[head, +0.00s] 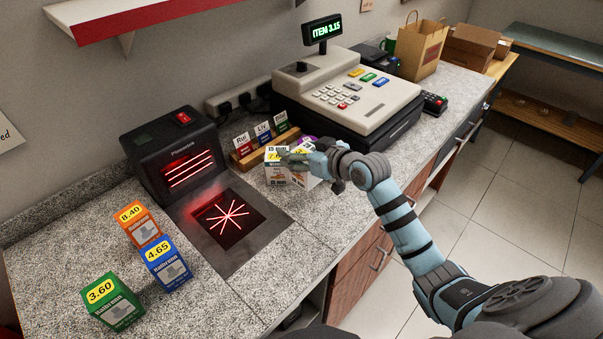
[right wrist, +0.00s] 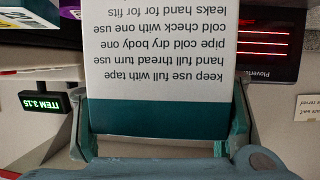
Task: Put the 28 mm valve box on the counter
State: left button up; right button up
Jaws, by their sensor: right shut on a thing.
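My right gripper (head: 312,160) is shut on a white box with a teal band (right wrist: 160,60), near the middle of the counter (head: 340,205). In the right wrist view the fingers (right wrist: 162,130) stand on either side of the box, whose printed text is upside down. In the head view white boxes with yellow labels (head: 276,179) show at the gripper, partly hidden by it. I cannot read a 28 mm mark, nor tell whether the held box touches the counter. My left gripper is not in view.
The black scanner (head: 175,155) and its glass plate (head: 230,222) are left of the gripper. The cash register (head: 350,95) stands behind, showing "ITEM 3.15" on its display (head: 322,30). Orange (head: 137,224), blue (head: 166,263) and green (head: 112,302) priced boxes stand at the front left.

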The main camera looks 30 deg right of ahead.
notch_tip(320, 180, down, 6)
jog(key=shift+a+f+b, duration=0.1)
jog(key=shift+f+b, duration=0.1)
jog(key=shift+b, duration=0.25)
jog(key=o, duration=1.7)
jog(key=shift+r, duration=0.1)
jog(key=p+v, duration=0.2)
jog(key=v, duration=1)
jog(key=shift+p, duration=0.3)
